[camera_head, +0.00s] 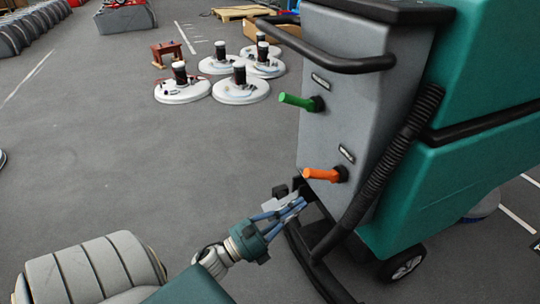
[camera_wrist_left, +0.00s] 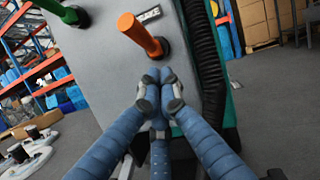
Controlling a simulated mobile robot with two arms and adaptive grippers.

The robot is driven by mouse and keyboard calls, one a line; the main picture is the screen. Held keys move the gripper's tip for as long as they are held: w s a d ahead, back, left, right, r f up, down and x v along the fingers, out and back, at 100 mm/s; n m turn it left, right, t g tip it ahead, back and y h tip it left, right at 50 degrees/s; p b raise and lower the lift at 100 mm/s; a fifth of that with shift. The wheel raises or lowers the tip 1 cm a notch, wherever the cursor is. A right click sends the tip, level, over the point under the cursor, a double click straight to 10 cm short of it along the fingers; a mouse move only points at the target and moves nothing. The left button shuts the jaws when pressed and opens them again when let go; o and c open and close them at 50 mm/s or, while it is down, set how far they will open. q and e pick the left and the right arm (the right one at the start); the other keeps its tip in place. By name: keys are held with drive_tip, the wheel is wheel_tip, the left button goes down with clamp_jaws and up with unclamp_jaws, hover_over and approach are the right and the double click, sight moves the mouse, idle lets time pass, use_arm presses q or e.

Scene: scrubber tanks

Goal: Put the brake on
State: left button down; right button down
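The scrubber machine (camera_head: 365,110) has a grey front panel with two levers. The green lever (camera_head: 298,102) is the upper one and the orange lever (camera_head: 322,175) the lower one; both stick out to the left. The green lever (camera_wrist_left: 55,9) is at upper left there. My right gripper is out of view.
A black handlebar (camera_head: 330,60) juts out above the levers, and a ribbed black hose (camera_head: 385,160) runs down the panel's right side. A black lower frame (camera_head: 310,262) curves below my gripper. Round floor pads (camera_head: 240,88) lie farther back.

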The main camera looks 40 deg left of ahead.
use_arm(q)
drive_tip(key=v, duration=0.8)
drive_tip(key=shift+f, duration=0.3)
drive_tip(key=shift+s+r, duration=0.1)
